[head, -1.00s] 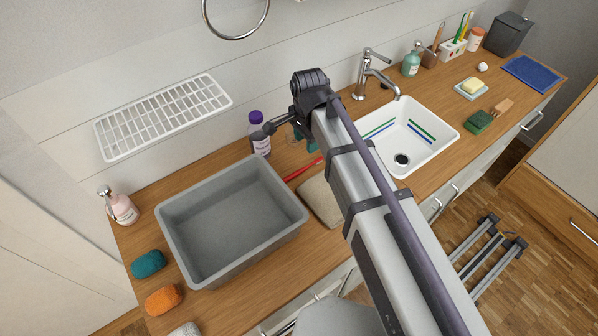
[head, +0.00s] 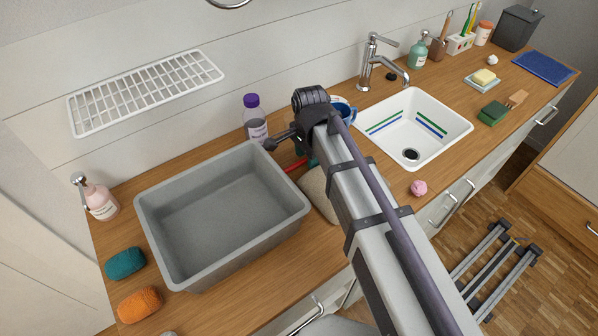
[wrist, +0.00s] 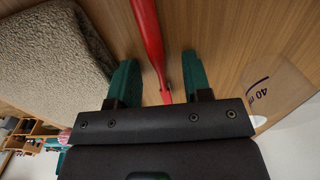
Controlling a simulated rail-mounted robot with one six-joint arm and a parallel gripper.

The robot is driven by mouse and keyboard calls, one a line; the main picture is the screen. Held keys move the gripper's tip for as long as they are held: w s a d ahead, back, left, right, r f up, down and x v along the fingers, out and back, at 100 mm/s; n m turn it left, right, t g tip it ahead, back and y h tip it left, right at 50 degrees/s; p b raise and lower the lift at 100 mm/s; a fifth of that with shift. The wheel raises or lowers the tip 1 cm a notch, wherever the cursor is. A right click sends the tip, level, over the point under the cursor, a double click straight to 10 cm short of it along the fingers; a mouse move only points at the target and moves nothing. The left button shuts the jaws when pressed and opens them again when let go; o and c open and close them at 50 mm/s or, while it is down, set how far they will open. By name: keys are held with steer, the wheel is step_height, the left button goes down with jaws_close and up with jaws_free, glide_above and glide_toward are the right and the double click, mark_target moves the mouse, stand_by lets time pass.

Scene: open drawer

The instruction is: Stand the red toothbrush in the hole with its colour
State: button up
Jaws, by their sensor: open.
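The red toothbrush (head: 296,166) lies on the wooden counter between the grey basin and a beige cloth. My arm covers part of it in the head view. In the wrist view the red toothbrush (wrist: 149,35) runs down between the two green fingers of my gripper (wrist: 160,82). The fingers are open, one on each side, with a gap to each; height above the counter is hard to tell. A white toothbrush holder (head: 460,43) with coloured marks stands at the far back right, with yellow and green brushes upright in it. Its holes are too small to make out.
The grey basin (head: 222,205) fills the left counter. A purple-capped bottle (head: 257,131) stands behind the toothbrush. A beige cloth (wrist: 50,50) lies beside it. The sink (head: 412,127), tap (head: 376,65), blue mug (head: 346,112) and teal soap bottle (head: 418,50) are to the right.

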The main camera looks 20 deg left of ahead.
steer(key=shift+r, duration=0.15)
steer(key=shift+c, duration=0.3)
jaws_close()
step_height(320, 180, up, 17)
steer(key=p, duration=1.7)
steer(key=shift+r, duration=0.15)
